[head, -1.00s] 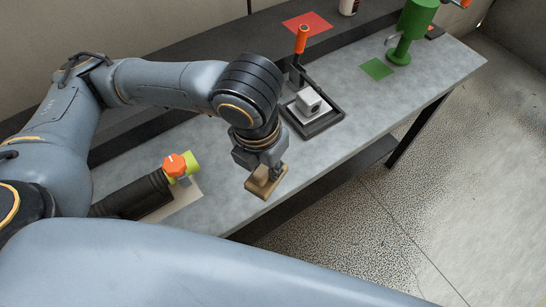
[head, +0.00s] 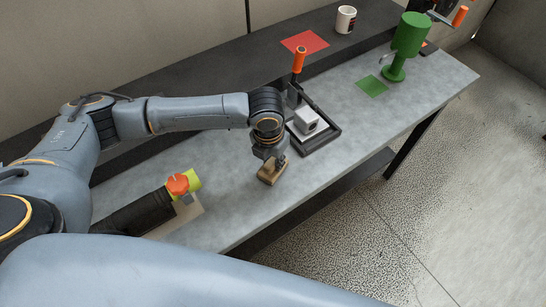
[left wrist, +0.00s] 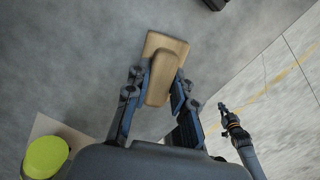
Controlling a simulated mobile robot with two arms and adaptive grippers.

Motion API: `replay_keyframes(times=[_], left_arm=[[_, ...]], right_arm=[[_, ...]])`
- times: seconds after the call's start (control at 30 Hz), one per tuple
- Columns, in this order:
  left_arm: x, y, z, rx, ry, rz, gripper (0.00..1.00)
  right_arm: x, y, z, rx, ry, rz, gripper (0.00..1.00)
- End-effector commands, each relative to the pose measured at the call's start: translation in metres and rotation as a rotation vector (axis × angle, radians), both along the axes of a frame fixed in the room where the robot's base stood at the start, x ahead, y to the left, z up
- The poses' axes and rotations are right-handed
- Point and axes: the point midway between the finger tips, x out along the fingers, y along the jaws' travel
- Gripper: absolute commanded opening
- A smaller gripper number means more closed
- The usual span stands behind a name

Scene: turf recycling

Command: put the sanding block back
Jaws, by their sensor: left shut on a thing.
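The sanding block (head: 267,176) is a tan wooden block with a rounded grip on a flat base. My left gripper (head: 276,160) points down over the grey bench and is shut on the block's grip. In the left wrist view the block (left wrist: 160,80) sits between the two fingers, with its flat base showing beyond the tips. The block is low over the bench; I cannot tell if it touches. My right gripper (left wrist: 226,112) shows small in the left wrist view, over the floor and apart from the block. Its fingers are too small to read.
Beside the block is a black-framed press (head: 324,140) with an orange handle. A green dispenser (head: 404,45), green square (head: 372,86), red square (head: 305,43) and mug (head: 346,19) lie farther off. The front bench middle is clear.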

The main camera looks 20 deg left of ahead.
Motion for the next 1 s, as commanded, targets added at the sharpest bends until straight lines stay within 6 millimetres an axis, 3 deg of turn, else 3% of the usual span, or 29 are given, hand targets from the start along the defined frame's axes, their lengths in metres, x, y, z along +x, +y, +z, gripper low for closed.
replay_keyframes(times=[0.43, 0.47, 0.57, 0.87, 1.0], left_arm=[[0.0, 0.0, -0.01, 0.0, -0.001, 0.0, 0.0], [0.0, 0.0, -0.009, 0.0, -0.001, 0.0, 0.28], [0.0, 0.0, -0.009, 0.0, -0.001, 0.0, 0.47], [0.0, 0.0, -0.008, -0.001, -0.002, 0.0, 0.47], [0.0, 0.0, 0.002, -0.002, -0.004, 0.0, 0.47]], right_arm=[[0.0, -0.001, 0.002, -0.001, 0.001, 0.0, 0.0], [0.0, -0.001, 0.002, -0.001, 0.001, 0.0, 0.0], [0.0, -0.001, 0.002, -0.001, 0.001, 0.0, 0.0], [-0.001, 0.0, 0.003, 0.0, 0.001, 0.0, 0.0], [-0.001, 0.0, 0.0, 0.001, 0.001, 0.0, 0.0]])
